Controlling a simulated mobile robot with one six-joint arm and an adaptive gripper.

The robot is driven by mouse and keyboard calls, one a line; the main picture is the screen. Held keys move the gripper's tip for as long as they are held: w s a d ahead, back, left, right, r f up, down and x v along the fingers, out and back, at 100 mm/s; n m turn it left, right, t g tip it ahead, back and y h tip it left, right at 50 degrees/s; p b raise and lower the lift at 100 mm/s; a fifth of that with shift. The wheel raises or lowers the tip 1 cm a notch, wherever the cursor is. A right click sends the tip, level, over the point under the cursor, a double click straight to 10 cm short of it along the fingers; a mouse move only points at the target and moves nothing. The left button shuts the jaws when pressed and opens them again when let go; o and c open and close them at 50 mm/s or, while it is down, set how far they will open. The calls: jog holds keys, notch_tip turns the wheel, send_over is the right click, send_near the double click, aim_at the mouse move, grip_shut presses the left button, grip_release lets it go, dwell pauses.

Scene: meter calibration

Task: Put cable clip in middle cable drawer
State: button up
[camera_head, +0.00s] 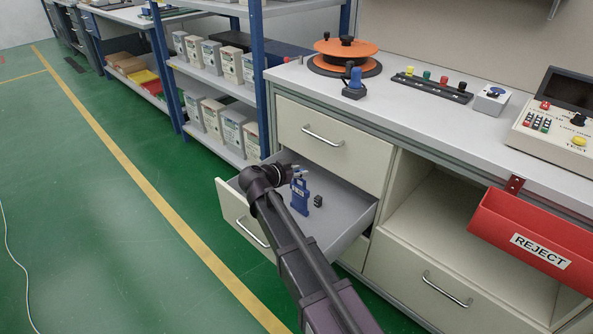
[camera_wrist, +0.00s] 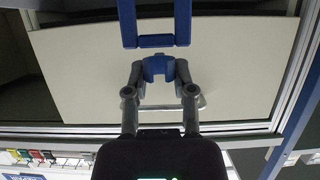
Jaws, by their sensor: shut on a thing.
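The cable clip (camera_head: 299,186) is blue, with a block at the top and a forked frame below. My gripper (camera_head: 299,171) is shut on its top end. In the wrist view, both fingertips of my gripper (camera_wrist: 158,70) pinch the blue block of the clip (camera_wrist: 156,41), and its frame extends beyond them. The middle drawer (camera_head: 236,207) is pulled open, and the clip hangs upright within its outline. I cannot tell whether the clip touches the drawer floor. My wrist hides part of the drawer's back left.
A small black object (camera_head: 318,201) lies in the drawer beside the clip. The closed upper drawer (camera_head: 325,145) is behind my gripper. A red REJECT bin (camera_head: 535,235) hangs at right. An orange reel (camera_head: 346,52) and a blue-knobbed device (camera_head: 354,86) stand on the bench.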

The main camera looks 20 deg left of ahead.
jog(key=o, duration=0.7)
jog(key=shift+r, duration=0.1)
jog(key=shift+r+p, duration=0.55)
jog(key=shift+p, duration=0.1)
jog(key=p+v, duration=0.4)
jog(key=v, duration=0.8)
jog(key=shift+a, duration=0.1)
